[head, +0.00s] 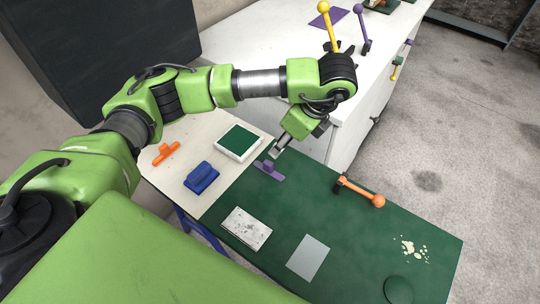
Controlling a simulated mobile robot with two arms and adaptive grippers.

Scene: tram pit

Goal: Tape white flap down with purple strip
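A small purple piece (270,170) with a raised part lies at the back left edge of the green mat; I take it for the purple strip. My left gripper (277,151) points down just above and behind it. I cannot tell if they touch or how far the fingers are apart. A flat pale sheet (308,258) lies at the mat's front middle, and a speckled white block (246,228) lies to its left. I cannot tell which of them is the white flap. My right gripper is out of view.
The pale board left of the green mat (340,225) holds an orange piece (166,153), a blue block (201,177) and a white tray with a green pad (239,142). An orange-knobbed lever (362,192), crumbs (414,249) and a green disc (398,290) are at right.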

